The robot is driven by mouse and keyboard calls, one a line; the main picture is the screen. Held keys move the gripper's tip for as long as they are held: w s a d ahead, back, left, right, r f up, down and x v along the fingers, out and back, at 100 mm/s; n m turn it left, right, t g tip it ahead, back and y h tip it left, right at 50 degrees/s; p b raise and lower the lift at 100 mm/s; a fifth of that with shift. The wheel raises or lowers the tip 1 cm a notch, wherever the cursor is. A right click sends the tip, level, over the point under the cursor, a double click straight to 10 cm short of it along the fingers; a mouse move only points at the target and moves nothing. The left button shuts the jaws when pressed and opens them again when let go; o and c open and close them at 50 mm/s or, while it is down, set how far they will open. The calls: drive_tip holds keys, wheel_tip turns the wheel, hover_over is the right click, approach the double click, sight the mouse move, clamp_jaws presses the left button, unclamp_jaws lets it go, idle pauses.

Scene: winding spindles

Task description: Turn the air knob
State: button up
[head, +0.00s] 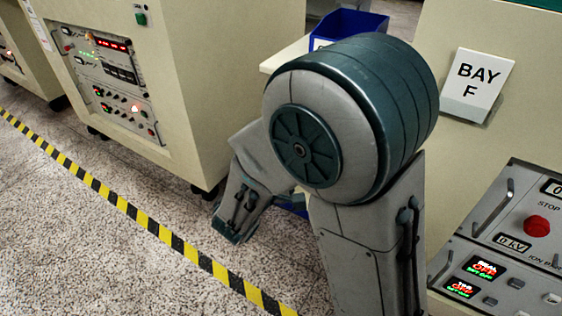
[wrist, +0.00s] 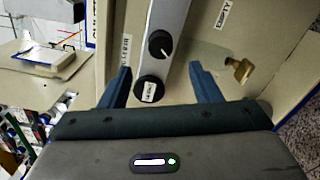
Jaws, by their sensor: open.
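In the wrist view, a grey strip on a cream panel carries a black knob (wrist: 160,43) with a white pointer line. A second black knob or round part (wrist: 150,90) with a small white label sits below it. I cannot read which one is the air knob. My gripper (wrist: 159,67) is open, with one dark blue finger on either side of the strip and nothing held between them. The lower round part appears between the fingers, and the pointer knob lies just beyond the fingertips.
A brass valve or key-like fitting (wrist: 240,70) sticks out right of the fingers. A clipboard (wrist: 40,55) lies at left. In the head view are a blue bin (head: 358,22), a red stop button (head: 536,226), a cabinet (head: 190,75) and striped floor tape (head: 118,202).

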drive_tip(key=v, duration=0.5)
drive_tip(key=shift+s+a+p, duration=0.2)
drive_tip(key=shift+s+p, duration=0.1)
drive_tip(key=shift+p, duration=0.05)
